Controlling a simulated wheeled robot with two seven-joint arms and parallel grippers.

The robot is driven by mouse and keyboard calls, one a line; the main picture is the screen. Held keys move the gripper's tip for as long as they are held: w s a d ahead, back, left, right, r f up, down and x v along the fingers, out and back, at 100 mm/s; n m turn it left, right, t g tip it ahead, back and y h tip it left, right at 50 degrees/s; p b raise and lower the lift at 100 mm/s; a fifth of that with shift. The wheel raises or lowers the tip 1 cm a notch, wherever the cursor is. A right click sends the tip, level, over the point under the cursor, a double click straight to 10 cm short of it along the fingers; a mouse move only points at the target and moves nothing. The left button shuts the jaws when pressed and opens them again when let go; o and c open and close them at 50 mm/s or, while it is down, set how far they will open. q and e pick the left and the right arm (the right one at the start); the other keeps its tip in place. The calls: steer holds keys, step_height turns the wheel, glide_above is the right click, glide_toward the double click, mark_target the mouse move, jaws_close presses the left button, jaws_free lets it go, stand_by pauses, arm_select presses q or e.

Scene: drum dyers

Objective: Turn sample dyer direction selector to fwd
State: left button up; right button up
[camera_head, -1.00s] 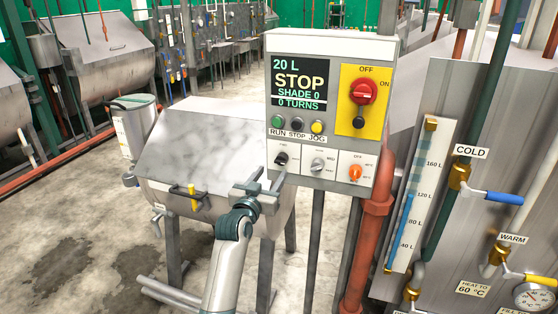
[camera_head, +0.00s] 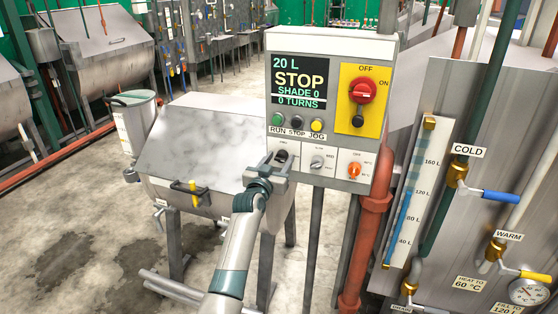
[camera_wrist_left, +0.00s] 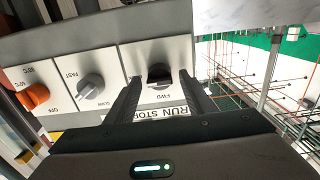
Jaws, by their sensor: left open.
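The direction selector (camera_head: 281,156) is a black knob on the left white plate in the bottom row of the control box (camera_head: 333,47). In the left wrist view the selector (camera_wrist_left: 159,73) has an FWD label by it; which way its pointer faces is not clear. My left gripper (camera_head: 279,163) is at the plate, open. In the left wrist view its two dark fingers (camera_wrist_left: 160,90) stand apart with the selector between and just beyond their tips. I cannot tell whether they touch it. My right gripper is not in view.
Beside the selector are a grey speed knob (camera_head: 317,162) and an orange knob (camera_head: 355,170). Above are the run, stop and jog buttons (camera_head: 297,122) and a red main switch (camera_head: 362,90). The display (camera_head: 298,80) reads STOP. A steel drum dyer (camera_head: 200,150) stands left.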

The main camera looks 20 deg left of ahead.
arm_select(q)
steer(key=c, duration=1.1)
steer(key=shift+n, duration=0.4)
steer(key=n, duration=0.4)
steer(key=shift+p, duration=0.4)
steer(key=n, duration=0.4)
steer(key=shift+a+n+p, duration=0.15)
steer(key=shift+n+p, duration=0.25)
steer(key=n+p, duration=0.1)
steer(key=n, duration=0.3)
steer(key=shift+n, duration=0.3)
steer(key=shift+f+n+p, duration=0.1)
steer(key=shift+n+p, duration=0.35)
steer(key=shift+n, duration=1.45)
